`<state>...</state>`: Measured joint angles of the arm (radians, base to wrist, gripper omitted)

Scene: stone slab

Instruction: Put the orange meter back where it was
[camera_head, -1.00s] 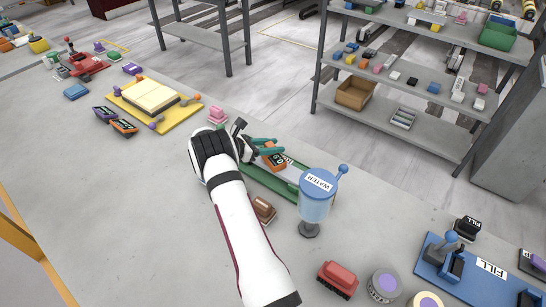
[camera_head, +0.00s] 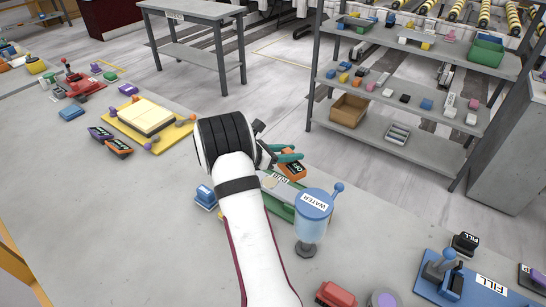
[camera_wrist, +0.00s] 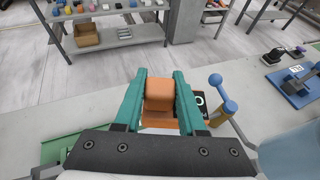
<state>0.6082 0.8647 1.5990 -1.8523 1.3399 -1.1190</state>
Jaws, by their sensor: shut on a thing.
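My gripper (camera_head: 288,160) is shut on the orange meter (camera_head: 292,171), a small orange block with a dark, white-lettered face. In the wrist view the meter's orange top (camera_wrist: 159,94) sits between the two teal fingers of my gripper (camera_wrist: 160,88). The meter is held above the long green tray (camera_head: 283,210), behind the blue water tank (camera_head: 314,205). Whether it is fully clear of the tray is hard to tell. Part of the tray is hidden by my arm.
The water tank's side lever (camera_head: 337,188) stands close to the meter's right. Another orange, dark-faced device (camera_head: 117,147) lies at left by the yellow board (camera_head: 160,135). A blue labelled block (camera_head: 205,196) is left of my arm. The bench's left front is clear.

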